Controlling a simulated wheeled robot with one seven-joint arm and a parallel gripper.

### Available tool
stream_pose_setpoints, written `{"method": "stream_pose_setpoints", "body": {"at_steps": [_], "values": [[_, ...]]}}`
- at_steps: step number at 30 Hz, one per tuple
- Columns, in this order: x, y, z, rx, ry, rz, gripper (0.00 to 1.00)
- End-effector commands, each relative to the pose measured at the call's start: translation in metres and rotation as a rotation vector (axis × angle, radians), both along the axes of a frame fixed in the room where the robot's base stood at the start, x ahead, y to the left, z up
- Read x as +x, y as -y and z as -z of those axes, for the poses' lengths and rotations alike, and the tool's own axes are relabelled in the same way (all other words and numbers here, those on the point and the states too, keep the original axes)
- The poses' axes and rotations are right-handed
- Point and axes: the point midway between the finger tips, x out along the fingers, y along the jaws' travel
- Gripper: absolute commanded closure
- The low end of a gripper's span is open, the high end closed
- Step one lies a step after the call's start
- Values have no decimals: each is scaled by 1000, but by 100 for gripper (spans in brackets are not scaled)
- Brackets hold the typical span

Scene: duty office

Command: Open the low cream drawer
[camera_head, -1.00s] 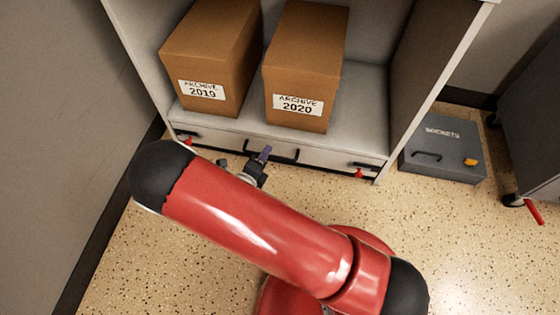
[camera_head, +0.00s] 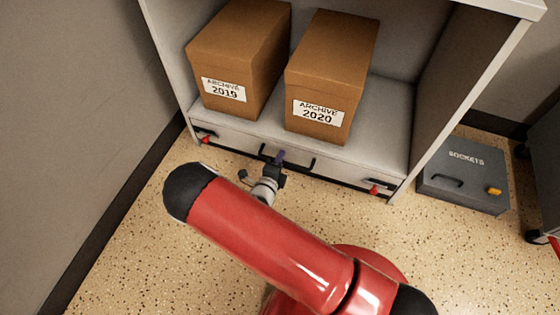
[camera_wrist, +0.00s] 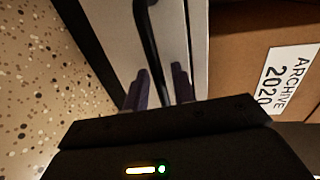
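The low cream drawer (camera_head: 345,175) runs along the foot of the cabinet, under the shelf with the boxes. Its front looks flush with the cabinet. A black bar handle (camera_head: 303,170) sits at its middle. My gripper (camera_head: 280,156) is at the left half of that handle, in front of the drawer. In the wrist view, the purple fingertips of my gripper (camera_wrist: 160,85) stand on either side of the handle bar (camera_wrist: 150,40), with a small gap showing at each side. The gripper is open around the bar. The drawer front (camera_wrist: 118,40) fills the space behind it.
Two archive boxes, 2019 (camera_head: 235,60) and 2020 (camera_head: 332,75), stand on the shelf above. Black fittings with red tabs (camera_head: 375,189) sit at both drawer ends. A grey sockets case (camera_head: 465,180) lies right of the cabinet. A wall is at left; the floor in front is clear.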

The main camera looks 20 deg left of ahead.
Motion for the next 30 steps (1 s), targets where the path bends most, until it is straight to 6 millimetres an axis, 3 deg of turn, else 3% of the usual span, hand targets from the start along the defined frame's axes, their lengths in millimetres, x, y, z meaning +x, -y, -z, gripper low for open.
{"method": "stream_pose_setpoints", "body": {"at_steps": [5,12,23,30], "values": [[0,0,0,0,0,0,74],[0,0,0,1,0,0,100],[-4,0,0,0,-1,0,100],[-40,-3,-2,-2,-4,-3,100]]}}
